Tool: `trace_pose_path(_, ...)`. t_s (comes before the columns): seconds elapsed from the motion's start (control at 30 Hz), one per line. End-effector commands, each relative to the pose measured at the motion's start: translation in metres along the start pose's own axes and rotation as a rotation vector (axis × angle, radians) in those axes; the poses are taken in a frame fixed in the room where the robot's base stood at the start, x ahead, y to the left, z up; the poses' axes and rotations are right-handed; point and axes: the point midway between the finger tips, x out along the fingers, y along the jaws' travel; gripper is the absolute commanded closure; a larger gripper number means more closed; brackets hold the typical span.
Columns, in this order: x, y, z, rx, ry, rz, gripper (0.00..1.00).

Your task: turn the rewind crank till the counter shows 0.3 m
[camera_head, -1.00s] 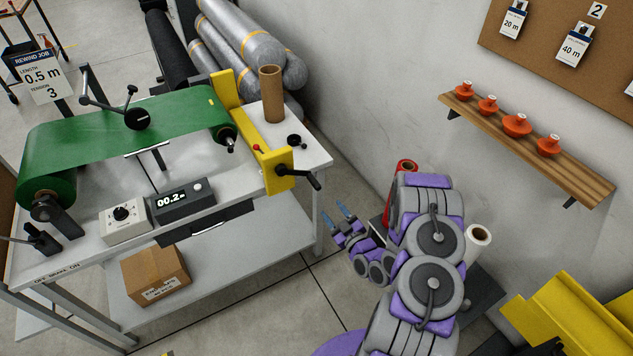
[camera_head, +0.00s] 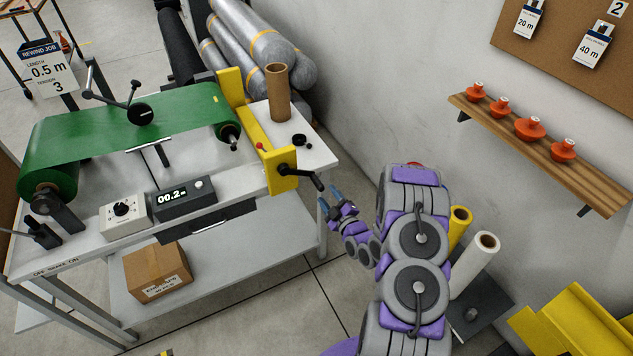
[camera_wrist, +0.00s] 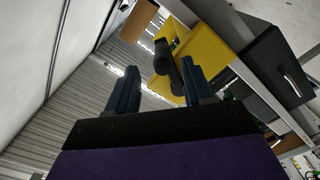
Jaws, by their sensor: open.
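The rewind crank (camera_head: 304,177) is a black arm with a handle on the front of a yellow bracket (camera_head: 271,168) at the bench's right end. The counter (camera_head: 184,200) is a dark box whose display reads 00.2. My gripper (camera_head: 330,199) is open, its blue fingers just right of and slightly below the crank handle. In the wrist view, the crank handle (camera_wrist: 163,58) appears between and beyond the fingertips of my open gripper (camera_wrist: 157,82). I cannot tell whether a finger touches it.
A green web (camera_head: 130,128) runs across the bench. A job card (camera_head: 47,70) reads 0.5 m, tension 3. A cardboard tube (camera_head: 278,92) stands behind the bracket. A box (camera_head: 157,272) sits on the lower shelf. A wall shelf (camera_head: 540,150) and rolls (camera_head: 477,262) are at right.

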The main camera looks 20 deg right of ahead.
Motion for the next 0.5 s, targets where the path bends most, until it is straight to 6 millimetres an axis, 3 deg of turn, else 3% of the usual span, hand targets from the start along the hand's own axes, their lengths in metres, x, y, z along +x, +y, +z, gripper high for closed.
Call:
trace_pose_path(0.3,0.056,-0.003,-0.004,-0.006,0.005,0.002,0.48)
trace_pose_path(0.5,0.080,-0.002,-0.002,-0.002,0.004,0.001,0.48)
